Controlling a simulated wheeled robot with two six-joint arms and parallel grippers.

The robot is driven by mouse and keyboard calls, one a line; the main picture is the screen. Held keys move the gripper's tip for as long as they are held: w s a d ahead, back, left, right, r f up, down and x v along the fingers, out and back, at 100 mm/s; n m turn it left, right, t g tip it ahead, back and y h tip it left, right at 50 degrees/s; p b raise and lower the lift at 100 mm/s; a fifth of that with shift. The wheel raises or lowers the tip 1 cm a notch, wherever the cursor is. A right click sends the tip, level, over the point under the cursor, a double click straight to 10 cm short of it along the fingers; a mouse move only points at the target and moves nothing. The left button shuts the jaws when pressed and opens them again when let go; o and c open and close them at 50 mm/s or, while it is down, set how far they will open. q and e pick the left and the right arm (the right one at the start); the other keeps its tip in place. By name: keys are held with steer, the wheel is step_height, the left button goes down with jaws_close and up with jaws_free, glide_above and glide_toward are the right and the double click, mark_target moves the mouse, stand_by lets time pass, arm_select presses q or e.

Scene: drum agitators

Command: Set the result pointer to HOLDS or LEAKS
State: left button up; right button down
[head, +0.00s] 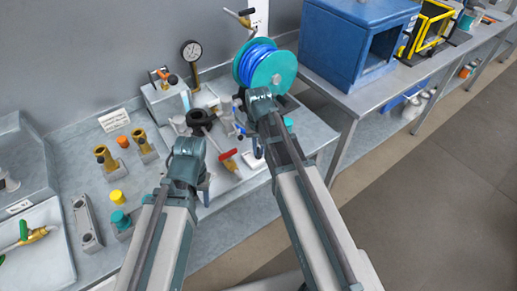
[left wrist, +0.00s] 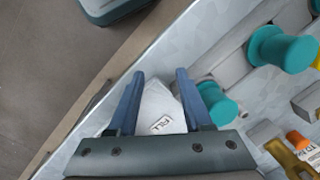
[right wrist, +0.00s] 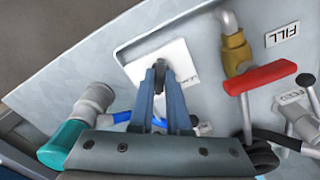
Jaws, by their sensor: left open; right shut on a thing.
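The result pointer (right wrist: 185,68) is a small dark piece on a white square plate (right wrist: 140,62) in the right wrist view. My right gripper (right wrist: 161,78) is shut on it. The plate's lettering is mostly hidden behind the fingers, so I cannot tell which word the pointer faces. In the head view my right gripper (head: 262,103) is over the bench's right part, and its arm hides the pointer. My left gripper (left wrist: 159,78) is open and empty above the bench, with a white label plate (left wrist: 158,108) beneath it. It also shows in the head view (head: 190,160).
A red-handled valve (right wrist: 268,77) with a brass fitting (right wrist: 236,52) stands right of the plate. A teal fitting (right wrist: 62,142) is at lower left. A pressure gauge (head: 191,51) and blue hose reel (head: 266,66) stand behind. Teal caps (left wrist: 284,50) are near my left gripper.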

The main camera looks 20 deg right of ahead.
mark_target(258, 151)
steer(key=shift+m, duration=0.9)
steer(key=c, duration=0.9)
jaws_free()
arm_select(q)
step_height(258, 151, up, 14)
steer(key=p, duration=1.4)
arm_select(e)
step_height(258, 151, up, 14)
steer(key=shift+f, duration=0.1)
arm_select(q)
steer(key=shift+f, duration=0.15)
